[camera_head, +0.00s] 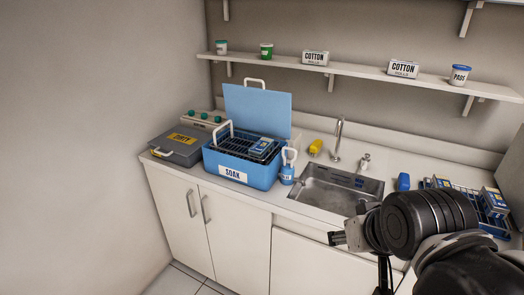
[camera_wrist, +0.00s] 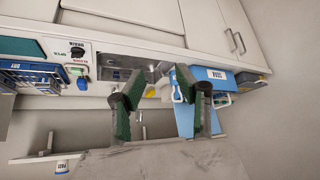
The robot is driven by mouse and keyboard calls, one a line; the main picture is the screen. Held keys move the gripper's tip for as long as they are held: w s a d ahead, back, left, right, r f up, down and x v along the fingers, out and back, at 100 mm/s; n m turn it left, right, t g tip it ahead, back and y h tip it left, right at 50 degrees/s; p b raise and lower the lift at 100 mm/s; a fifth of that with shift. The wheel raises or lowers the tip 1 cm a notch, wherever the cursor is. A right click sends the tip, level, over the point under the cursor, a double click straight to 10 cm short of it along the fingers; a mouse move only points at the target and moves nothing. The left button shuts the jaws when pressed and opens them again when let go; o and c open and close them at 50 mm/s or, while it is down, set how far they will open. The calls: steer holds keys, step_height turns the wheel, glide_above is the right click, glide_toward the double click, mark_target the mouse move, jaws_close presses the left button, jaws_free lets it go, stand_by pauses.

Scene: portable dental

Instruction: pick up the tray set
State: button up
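A blue pack with a printed label (camera_head: 261,145) lies in a dark wire basket (camera_head: 236,142) set in the open blue SOAK tub (camera_head: 238,172). More blue-labelled packs (camera_head: 493,203) sit in a rack (camera_head: 470,188) at the counter's right end. I cannot tell which of these is the tray set. My gripper (camera_head: 338,238) is in front of the counter near the sink, apart from the packs. In the wrist view my gripper (camera_wrist: 162,85) is open, with nothing between its green-padded fingers. The blue tub (camera_wrist: 217,77) shows beyond the right finger.
The sink (camera_head: 330,188) and faucet (camera_head: 338,138) lie between tub and rack. A grey DIRTY case (camera_head: 180,145) stands left of the tub. A wall shelf (camera_head: 350,70) holds cotton boxes and cups.

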steer(key=o, duration=1.6)
steer(key=shift+r, duration=0.1)
steer(key=w+a+r+m+g+p, duration=0.15)
steer(key=w+r+m, duration=0.3)
steer(key=w, duration=0.55)
steer(key=w+a+r+m+g, duration=0.15)
steer(key=w+r+m, duration=0.3)
steer(key=w, duration=0.45)
steer(key=w+a+r+m+g+p, duration=0.1)
steer(key=w+a+r+m, duration=0.15)
steer(key=w+r, duration=0.55)
steer(key=m+g+p, duration=0.2)
steer(key=m+g, duration=0.1)
steer(key=m, duration=1)
glide_above(262, 144)
step_height(262, 144, down, 15)
step_height(262, 144, down, 12)
steer(key=shift+s+a+r+p, duration=0.1)
steer(key=shift+r+p, duration=0.15)
steer(key=shift+p, duration=0.65)
